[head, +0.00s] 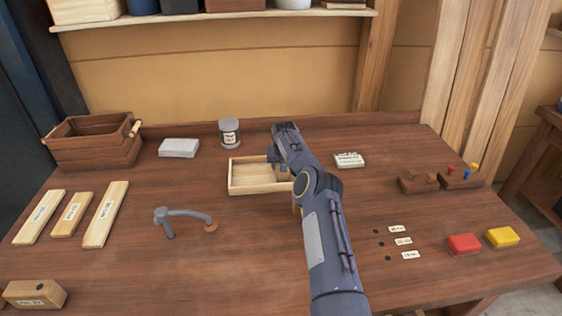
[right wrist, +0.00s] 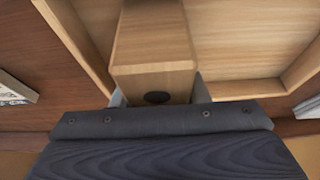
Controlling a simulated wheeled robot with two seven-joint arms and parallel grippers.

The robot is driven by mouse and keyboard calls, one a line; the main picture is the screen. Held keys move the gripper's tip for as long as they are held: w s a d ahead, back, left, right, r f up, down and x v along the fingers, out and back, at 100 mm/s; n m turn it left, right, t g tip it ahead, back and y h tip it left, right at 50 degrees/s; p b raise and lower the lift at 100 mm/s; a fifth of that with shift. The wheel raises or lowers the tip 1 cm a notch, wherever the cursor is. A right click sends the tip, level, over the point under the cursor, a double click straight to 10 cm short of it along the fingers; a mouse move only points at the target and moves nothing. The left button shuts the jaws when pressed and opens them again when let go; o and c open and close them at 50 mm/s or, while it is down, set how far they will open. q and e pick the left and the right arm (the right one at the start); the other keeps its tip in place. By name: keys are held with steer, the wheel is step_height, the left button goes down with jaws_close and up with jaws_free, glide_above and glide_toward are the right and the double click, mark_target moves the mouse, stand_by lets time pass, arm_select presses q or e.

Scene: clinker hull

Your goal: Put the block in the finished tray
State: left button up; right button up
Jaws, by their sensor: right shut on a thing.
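A shallow pale wooden tray (head: 258,190) sits at the middle of the bench, and its walls and floor fill much of the right wrist view (right wrist: 238,45). My right gripper (head: 277,160) is over the tray's right part. In the right wrist view it is shut on a light wooden block (right wrist: 155,50) with a dark round hole in its near end. The block is over the tray floor, between its walls; I cannot tell whether it touches the floor. In the head view my arm mostly hides the block. My left gripper is not in view.
Behind the tray stand a jar (head: 229,132) and a grey slab (head: 179,148). A label card (head: 349,160) lies to the right. A bent metal tool (head: 185,215), labelled strips (head: 72,214) and another block (head: 34,294) lie left. The front centre is clear.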

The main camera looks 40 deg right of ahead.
steer(key=shift+f+b, duration=0.2)
steer(key=shift+b, duration=0.1)
steer(key=o, duration=1.3)
steer(key=shift+r, duration=0.2)
